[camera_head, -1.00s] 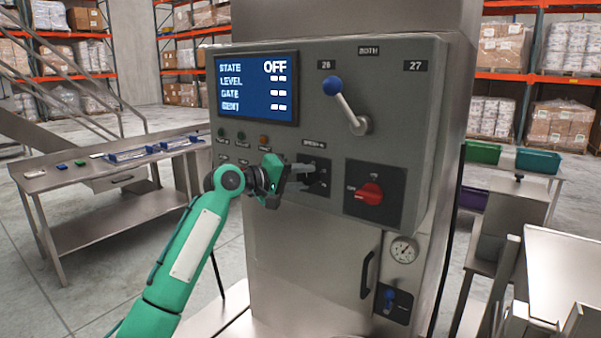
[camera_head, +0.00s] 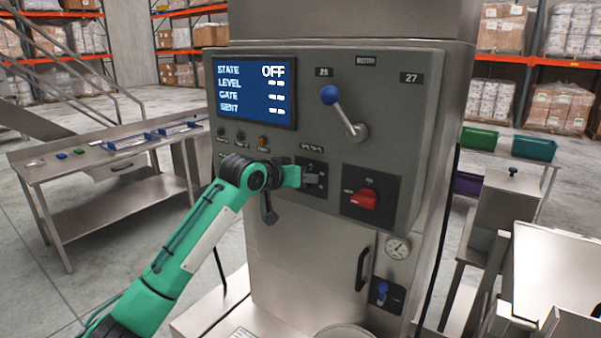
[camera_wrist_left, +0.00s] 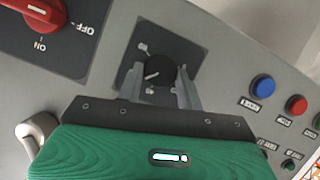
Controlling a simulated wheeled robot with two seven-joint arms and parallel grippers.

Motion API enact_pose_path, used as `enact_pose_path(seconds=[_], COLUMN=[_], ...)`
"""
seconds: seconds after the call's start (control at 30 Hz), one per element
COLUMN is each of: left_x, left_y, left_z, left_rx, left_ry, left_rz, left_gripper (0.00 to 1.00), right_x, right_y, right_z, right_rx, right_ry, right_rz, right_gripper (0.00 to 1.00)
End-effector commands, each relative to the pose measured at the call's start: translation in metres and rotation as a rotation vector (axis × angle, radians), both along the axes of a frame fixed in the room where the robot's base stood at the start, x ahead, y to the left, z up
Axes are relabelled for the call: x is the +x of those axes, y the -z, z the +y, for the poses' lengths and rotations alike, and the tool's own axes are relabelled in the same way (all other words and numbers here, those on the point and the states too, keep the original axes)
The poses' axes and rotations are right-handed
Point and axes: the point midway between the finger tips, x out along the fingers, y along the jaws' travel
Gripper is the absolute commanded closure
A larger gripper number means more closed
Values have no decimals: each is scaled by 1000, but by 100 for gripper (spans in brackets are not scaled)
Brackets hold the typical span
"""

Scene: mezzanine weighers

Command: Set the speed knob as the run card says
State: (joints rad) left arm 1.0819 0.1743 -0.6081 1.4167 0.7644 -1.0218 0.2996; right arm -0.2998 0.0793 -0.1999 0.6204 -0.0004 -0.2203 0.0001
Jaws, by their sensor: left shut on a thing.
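The speed knob (camera_wrist_left: 157,72) is black with a white pointer line and sits on a dark plate on the grey control panel (camera_head: 400,110). My left gripper (camera_wrist_left: 160,80) is shut on it, one finger on each side, in the left wrist view. In the head view my left gripper (camera_head: 312,178) reaches the knob plate from the left, and its fingers hide most of the knob. The small marks around the knob are too blurred to read. My right gripper is not in view. I cannot make out a readable run card.
The screen (camera_head: 252,90) reads STATE OFF, with dashes below. A red rotary switch (camera_head: 364,199) sits right of the knob, and a blue-ball lever (camera_head: 331,95) above. Coloured buttons (camera_head: 240,136) are left. A steel table (camera_head: 90,205) stands behind at left.

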Motion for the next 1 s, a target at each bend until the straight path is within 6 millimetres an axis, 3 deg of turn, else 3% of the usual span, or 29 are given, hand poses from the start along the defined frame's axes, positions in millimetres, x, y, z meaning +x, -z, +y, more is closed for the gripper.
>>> enact_pose_path(seconds=[0.4,1.0], left_x=[-3,-6], left_y=[0,5], left_z=[-4,-8], left_rx=[330,797], left_ry=[1,1], left_rz=[-217,-529], left_gripper=[86,86], right_x=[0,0], right_y=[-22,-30], right_z=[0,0], right_rx=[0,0], right_ry=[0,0], right_rz=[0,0], right_gripper=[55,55])
